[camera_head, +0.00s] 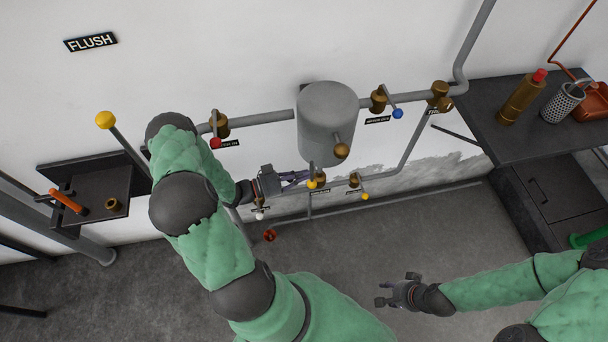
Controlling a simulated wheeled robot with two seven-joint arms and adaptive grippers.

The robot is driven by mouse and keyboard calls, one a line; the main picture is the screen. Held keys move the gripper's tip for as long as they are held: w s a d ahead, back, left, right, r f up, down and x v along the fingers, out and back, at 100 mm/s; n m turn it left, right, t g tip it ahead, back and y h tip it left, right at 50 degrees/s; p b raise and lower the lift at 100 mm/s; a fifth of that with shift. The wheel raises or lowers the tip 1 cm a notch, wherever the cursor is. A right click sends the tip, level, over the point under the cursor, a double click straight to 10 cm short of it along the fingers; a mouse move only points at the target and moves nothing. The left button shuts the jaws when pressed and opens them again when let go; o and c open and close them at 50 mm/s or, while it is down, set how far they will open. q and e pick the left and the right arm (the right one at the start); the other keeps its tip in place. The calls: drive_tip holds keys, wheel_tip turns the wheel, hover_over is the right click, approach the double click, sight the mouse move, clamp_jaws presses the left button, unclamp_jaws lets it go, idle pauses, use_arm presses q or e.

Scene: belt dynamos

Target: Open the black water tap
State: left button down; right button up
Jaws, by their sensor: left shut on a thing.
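Several brass taps with coloured knobs sit on the wall pipes below and beside a grey tank (327,112). Their labels are too small to read, so I cannot tell which is the black water tap. My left gripper (304,178) is at the tap with a yellow knob (312,185) just below the tank. It is shut on that tap's lever, mostly hidden by the fingers. Another tap with a yellow knob (365,197) is to its right, and a white knob (260,216) is below left. My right gripper (391,290) is open and empty over the floor.
A red-knobbed tap (216,142) and a blue-knobbed tap (397,113) are on the upper pipe. A dark shelf (490,130) with a bottle (522,98) is at right. A dark tray (85,185) is at left. The middle floor is clear.

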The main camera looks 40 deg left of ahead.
use_arm(q)
drive_tip(key=c, duration=1.4)
unclamp_jaws()
drive_tip(key=v, duration=1.2)
